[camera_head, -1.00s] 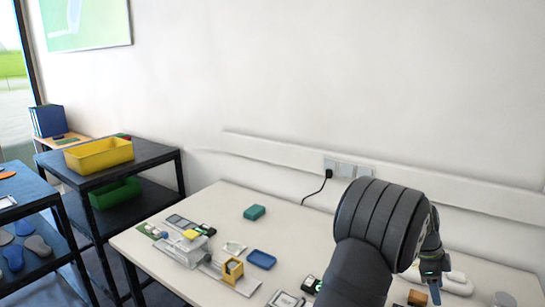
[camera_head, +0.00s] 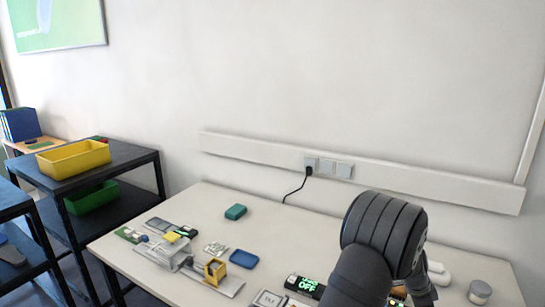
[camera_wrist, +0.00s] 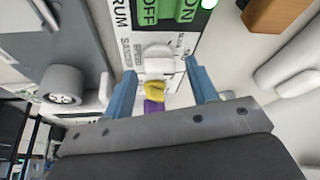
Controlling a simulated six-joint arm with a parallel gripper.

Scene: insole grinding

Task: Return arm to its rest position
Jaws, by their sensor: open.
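My gripper (camera_wrist: 163,85) shows in the wrist view, with its two blue fingers spread wide apart. It is open, and nothing is clamped between the fingers. Beyond the gap is a black and white panel (camera_wrist: 160,14) with green ON and OFF labels. A white part with a small yellow piece (camera_wrist: 154,88) and a purple piece (camera_wrist: 153,107) shows between the fingers; I cannot tell how far beyond them it lies. In the head view my dark arm rises at the lower right over the table (camera_head: 290,240) and hides most of the gripper.
On the table are a blue tray (camera_head: 244,259), a teal block (camera_head: 235,212), a yellow holder (camera_head: 214,271), a green-lit box (camera_head: 306,285) and a grey cylinder (camera_head: 480,292). A dark shelf with a yellow bin (camera_head: 74,158) stands left. The table's back middle is clear.

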